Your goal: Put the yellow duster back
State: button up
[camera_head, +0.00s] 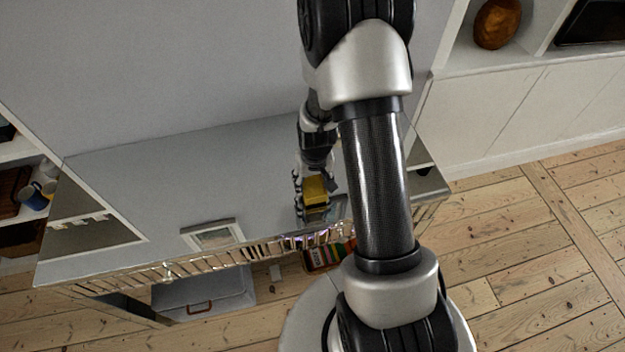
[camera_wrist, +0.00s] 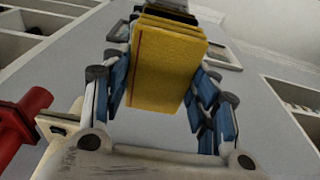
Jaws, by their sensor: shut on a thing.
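The yellow duster (camera_wrist: 168,62) is a thick yellow block with layered edges, held between the blue-padded fingers of my gripper (camera_wrist: 163,85) in the wrist view. In the head view the duster (camera_head: 316,190) shows small at the end of my arm, over the grey top (camera_head: 150,185) near its front edge. My gripper (camera_head: 314,180) is shut on it there. A dark, shiny item (camera_head: 319,211) lies just below the duster in that view; I cannot tell whether they touch. My arm hides part of the top to the right.
A small white frame (camera_head: 212,236) stands on the top, left of my gripper. Shelves with mugs (camera_head: 40,190) are at the left; a white cabinet (camera_head: 500,110) is at the right. A red object (camera_wrist: 25,113) is close by in the wrist view. The floor at right is clear.

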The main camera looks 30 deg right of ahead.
jog(key=shift+f+b, duration=0.5)
jog(key=shift+f, duration=0.15)
jog(key=o, duration=1.2)
notch_tip(320, 180, up, 12)
jog(key=s, duration=0.2)
notch_tip(320, 180, up, 13)
jog(key=n+t, duration=0.1)
send_over(314, 188)
jog(key=s+a, duration=0.6)
jog(key=a, duration=0.1)
jog(key=s+a+r, duration=0.1)
jog(key=s+r, duration=0.1)
jog(key=s, duration=0.2)
jog(key=s+a+r+n+t, duration=0.1)
jog(key=s+a+r, duration=0.1)
jog(key=s, duration=0.2)
jog(key=s+a+r+n, duration=0.1)
jog(key=s+a+r, duration=0.1)
jog(key=s+r, duration=0.1)
jog(key=shift+s+t, duration=0.4)
